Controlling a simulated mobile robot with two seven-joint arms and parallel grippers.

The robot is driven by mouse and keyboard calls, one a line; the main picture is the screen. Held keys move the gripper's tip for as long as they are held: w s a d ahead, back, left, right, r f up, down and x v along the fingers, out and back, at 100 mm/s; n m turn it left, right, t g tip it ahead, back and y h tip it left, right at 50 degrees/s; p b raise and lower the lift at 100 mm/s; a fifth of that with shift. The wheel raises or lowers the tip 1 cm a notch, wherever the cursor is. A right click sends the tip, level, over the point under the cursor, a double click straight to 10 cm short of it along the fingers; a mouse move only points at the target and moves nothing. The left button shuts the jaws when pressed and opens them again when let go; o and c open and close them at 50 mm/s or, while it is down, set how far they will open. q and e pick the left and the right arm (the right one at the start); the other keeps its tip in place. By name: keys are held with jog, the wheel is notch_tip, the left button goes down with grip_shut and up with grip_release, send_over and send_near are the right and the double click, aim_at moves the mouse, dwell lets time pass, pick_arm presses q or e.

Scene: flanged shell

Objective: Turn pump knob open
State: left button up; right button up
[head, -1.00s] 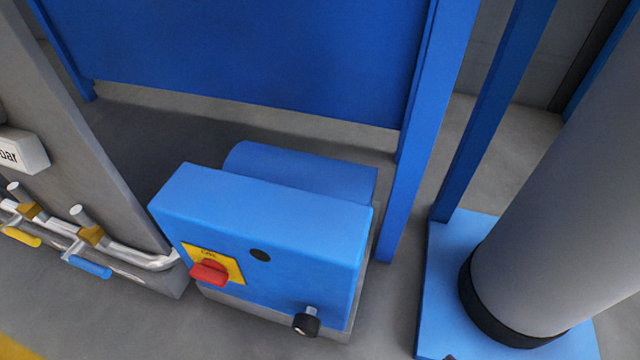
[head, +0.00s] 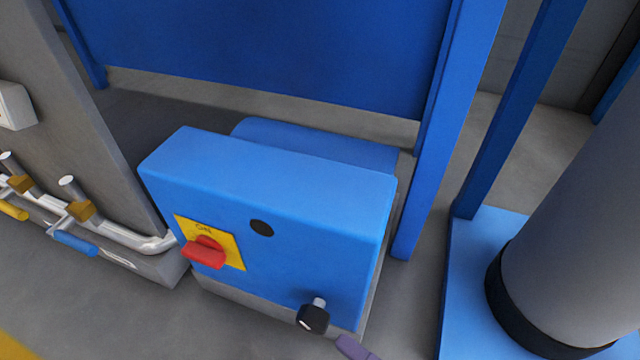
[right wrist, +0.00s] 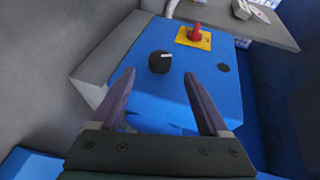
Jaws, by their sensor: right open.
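The pump is a blue box (head: 275,195) on a grey base, with a black knob (head: 313,318) on a short metal stem low on the right of its front face. In the right wrist view the black knob (right wrist: 160,63) shows a white mark and lies just beyond the fingertips, between their lines. My right gripper (right wrist: 157,77) is open and empty, apart from the knob. In the head view only a purple finger of it shows at the bottom edge, right of the knob. My left gripper is in no view.
A red switch (head: 205,252) on a yellow plate sits on the box's left front. Pipes with yellow and blue valve handles (head: 76,243) run at the left. A blue post (head: 440,140) and a thick grey column (head: 585,230) stand at the right.

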aim_at(324, 332)
jog(key=b+x, duration=0.3)
jog(key=x, duration=0.5)
jog(key=shift+w+a, duration=0.15)
jog(key=shift+c, duration=0.2)
grip_shut()
